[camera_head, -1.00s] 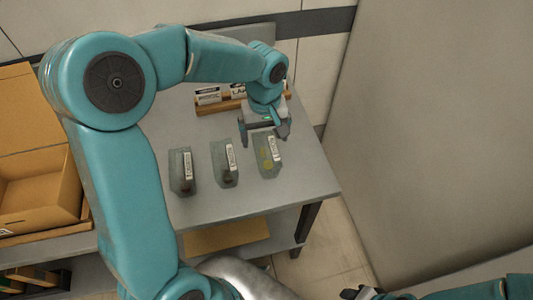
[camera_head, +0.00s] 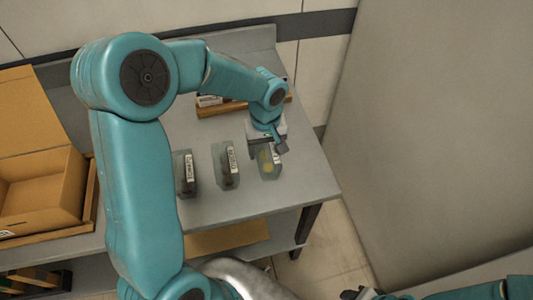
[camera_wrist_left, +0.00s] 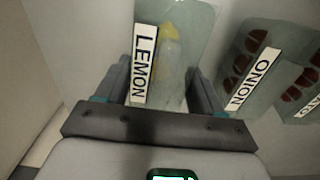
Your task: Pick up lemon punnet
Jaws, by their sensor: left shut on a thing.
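The lemon punnet (camera_head: 268,168) is a clear box with yellow contents, at the right end of a row of punnets on the grey table. In the left wrist view the punnet (camera_wrist_left: 176,45) carries a white LEMON label and sits between the two fingers. My left gripper (camera_head: 268,151) is over it and shut on it, with a finger along each side; its lower part is partly hidden by the gripper. My right gripper (camera_head: 360,293) shows only in part at the bottom edge, too little to tell its jaws.
The onion punnet (camera_head: 226,170) and another labelled punnet (camera_head: 184,178) stand to the left. A wooden holder with cards (camera_head: 222,108) lies behind. An open cardboard box (camera_head: 40,190) is at far left. The table's right edge is close to the lemon punnet.

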